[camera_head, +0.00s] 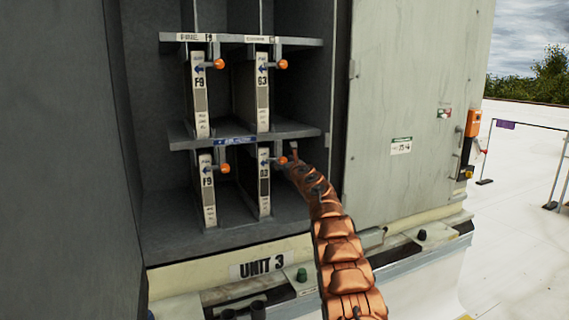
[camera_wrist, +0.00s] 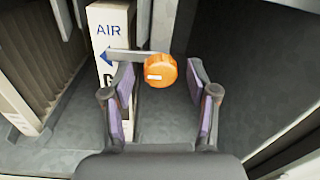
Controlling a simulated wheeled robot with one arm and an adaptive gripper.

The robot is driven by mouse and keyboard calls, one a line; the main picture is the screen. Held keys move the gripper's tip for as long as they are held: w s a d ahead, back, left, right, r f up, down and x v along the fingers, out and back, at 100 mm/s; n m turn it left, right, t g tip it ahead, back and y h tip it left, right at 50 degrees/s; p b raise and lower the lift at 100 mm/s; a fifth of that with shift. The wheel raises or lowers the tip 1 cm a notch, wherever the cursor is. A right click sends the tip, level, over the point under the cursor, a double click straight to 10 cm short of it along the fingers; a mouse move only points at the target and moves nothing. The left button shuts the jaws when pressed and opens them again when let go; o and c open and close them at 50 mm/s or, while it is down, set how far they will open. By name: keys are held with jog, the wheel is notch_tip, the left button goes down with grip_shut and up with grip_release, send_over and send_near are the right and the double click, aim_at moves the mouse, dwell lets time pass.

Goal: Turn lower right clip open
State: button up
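The lower right clip has an orange knob (camera_head: 282,160) on a grey lever, in front of the lower right filter panel (camera_head: 264,185). In the wrist view the orange knob (camera_wrist: 160,71) sits at the end of its lever (camera_wrist: 132,56), which reaches left to right across the white panel face marked AIR (camera_wrist: 108,32). My gripper (camera_wrist: 161,88) is open, with one purple-padded finger left of the knob and one right of it. The fingers look apart from the knob. In the head view my gripper (camera_head: 294,157) is small and partly hidden by my arm.
The lower left clip (camera_head: 225,168) is beside it, and two upper clips (camera_head: 219,64) (camera_head: 283,64) are above. The shelf (camera_head: 240,134) runs just above the lower clips. The cabinet's side door (camera_head: 415,100) is to the right.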

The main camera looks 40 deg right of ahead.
grip_shut()
dwell(0.3)
